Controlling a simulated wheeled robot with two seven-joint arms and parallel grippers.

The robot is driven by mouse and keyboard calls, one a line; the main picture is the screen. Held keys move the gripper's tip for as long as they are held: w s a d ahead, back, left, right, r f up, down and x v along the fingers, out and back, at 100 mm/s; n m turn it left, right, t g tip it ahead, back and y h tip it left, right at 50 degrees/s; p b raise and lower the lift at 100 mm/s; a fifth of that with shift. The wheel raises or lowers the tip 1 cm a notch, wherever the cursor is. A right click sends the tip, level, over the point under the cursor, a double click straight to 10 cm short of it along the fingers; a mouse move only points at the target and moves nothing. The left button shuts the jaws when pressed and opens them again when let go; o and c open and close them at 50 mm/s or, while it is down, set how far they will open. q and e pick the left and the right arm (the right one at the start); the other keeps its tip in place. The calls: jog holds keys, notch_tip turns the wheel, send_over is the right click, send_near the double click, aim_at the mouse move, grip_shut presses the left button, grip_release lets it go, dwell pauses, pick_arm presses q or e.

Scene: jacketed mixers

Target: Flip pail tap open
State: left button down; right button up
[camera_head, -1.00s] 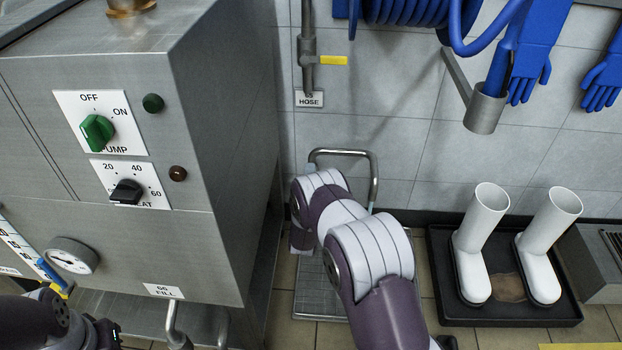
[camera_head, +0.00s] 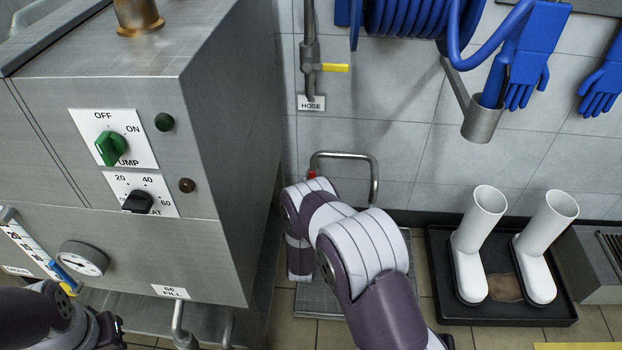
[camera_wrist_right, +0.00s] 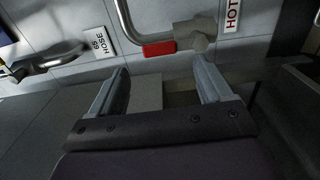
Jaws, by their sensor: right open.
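A tap with a red lever (camera_wrist_right: 160,48) sits on steel pipework beside a HOT label (camera_wrist_right: 232,14) in the right wrist view. In the head view a small red bit (camera_head: 311,175) shows beside the bent steel pipe (camera_head: 345,155) low at the wall, just above my right arm. My right gripper (camera_wrist_right: 161,75) is open and empty, its two fingers pointing towards the red lever with a gap between. The head view hides this gripper behind my arm. My left arm's dark end (camera_head: 85,325) is at the lower left; its jaws are not clear.
A steel cabinet (camera_head: 225,150) with a green pump knob (camera_head: 110,148) fills the left. A hose valve with a yellow lever (camera_head: 335,68) is on the wall above. White boots (camera_head: 468,265) stand in a black tray (camera_head: 455,312) at the right.

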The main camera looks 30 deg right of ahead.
jog(key=p+v, duration=0.1)
jog(key=v, duration=0.5)
jog(key=shift+p, duration=0.3)
